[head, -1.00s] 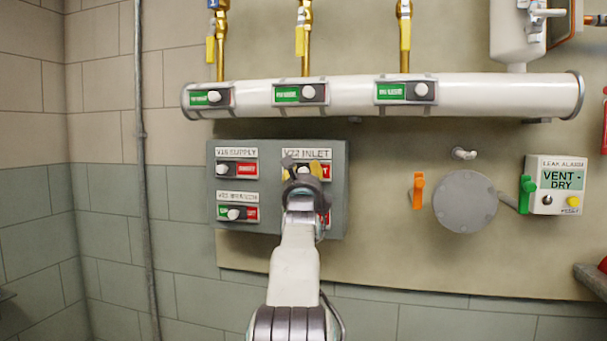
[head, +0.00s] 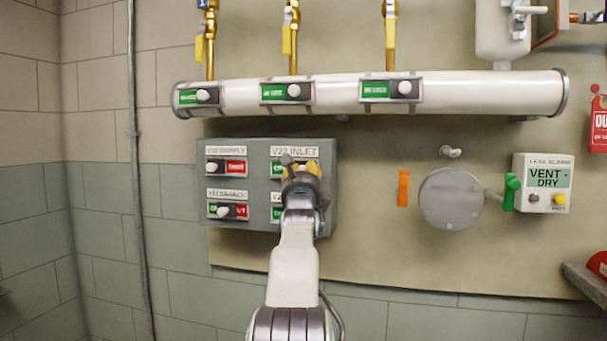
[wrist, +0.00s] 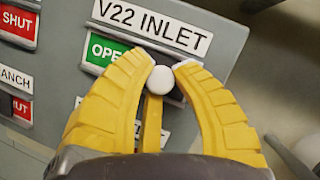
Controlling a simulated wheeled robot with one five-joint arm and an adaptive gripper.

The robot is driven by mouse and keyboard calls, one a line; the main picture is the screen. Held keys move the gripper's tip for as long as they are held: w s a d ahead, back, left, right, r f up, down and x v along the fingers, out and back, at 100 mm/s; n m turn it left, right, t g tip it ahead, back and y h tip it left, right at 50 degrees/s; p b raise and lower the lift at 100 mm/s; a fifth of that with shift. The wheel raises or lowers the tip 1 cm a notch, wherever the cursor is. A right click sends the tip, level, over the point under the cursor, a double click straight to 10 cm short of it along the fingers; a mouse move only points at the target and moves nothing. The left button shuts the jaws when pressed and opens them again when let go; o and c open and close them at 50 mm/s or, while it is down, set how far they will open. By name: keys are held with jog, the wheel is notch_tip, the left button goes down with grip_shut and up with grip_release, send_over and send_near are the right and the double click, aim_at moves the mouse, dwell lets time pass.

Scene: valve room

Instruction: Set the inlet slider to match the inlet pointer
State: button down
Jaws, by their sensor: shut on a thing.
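The V22 INLET slider (head: 277,170) is on the upper right of the grey panel (head: 262,227). In the wrist view its white knob (wrist: 163,79) is at the right of the green OPEN field (wrist: 101,49); no red shows there. My gripper (head: 299,170) is in front of it, and in the wrist view its yellow fingers (wrist: 167,71) are shut around the knob. The white pipe above carries a row of three indicators, left (head: 187,97), middle (head: 273,92) and right (head: 376,89), each showing green with a white knob at its right. Their small lettering is unreadable, so I cannot tell the inlet pointer.
The V21 SUPPLY slider (head: 236,167) shows red. A lower left slider (head: 242,212) shows green and red. The lower right slider (head: 277,213) is partly behind my arm. To the right are an orange handle (head: 403,188), a round cover (head: 451,199) and a leak alarm box (head: 543,202).

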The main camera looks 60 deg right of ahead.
jog(key=shift+s, duration=0.15)
jog(key=c, duration=1)
grip_release()
jog(key=shift+s+d, duration=0.1)
jog(key=shift+s, duration=0.05)
jog(key=shift+c, duration=0.2)
jog(key=v, duration=1.2)
